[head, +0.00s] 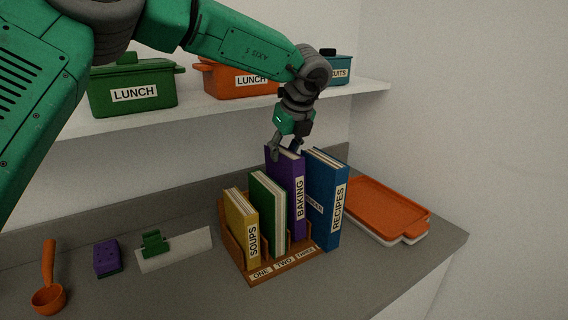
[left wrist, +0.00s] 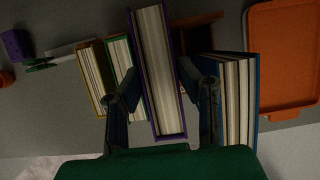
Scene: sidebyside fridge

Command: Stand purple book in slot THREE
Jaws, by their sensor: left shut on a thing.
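The purple book (head: 287,185), labelled BAKING, is upright between the green book (head: 267,210) and the blue RECIPES book (head: 325,195). My left gripper (head: 286,150) comes from above and is shut on its top. In the left wrist view the purple book (left wrist: 157,75) runs between the two fingers (left wrist: 162,100). The wooden rack (head: 285,271) has slots labelled ONE, TWO and THREE. The purple book is behind the THREE label; its lower end is partly hidden, so I cannot tell whether it rests on the rack floor. My right gripper is not in view.
The yellow SOUPS book (head: 241,230) stands at the rack's left. An orange-lidded container (head: 385,208) lies right of the blue book. A shelf (head: 150,124) with pots is behind, near my arm. An orange scoop (head: 48,295) and purple sponge (head: 107,258) lie left.

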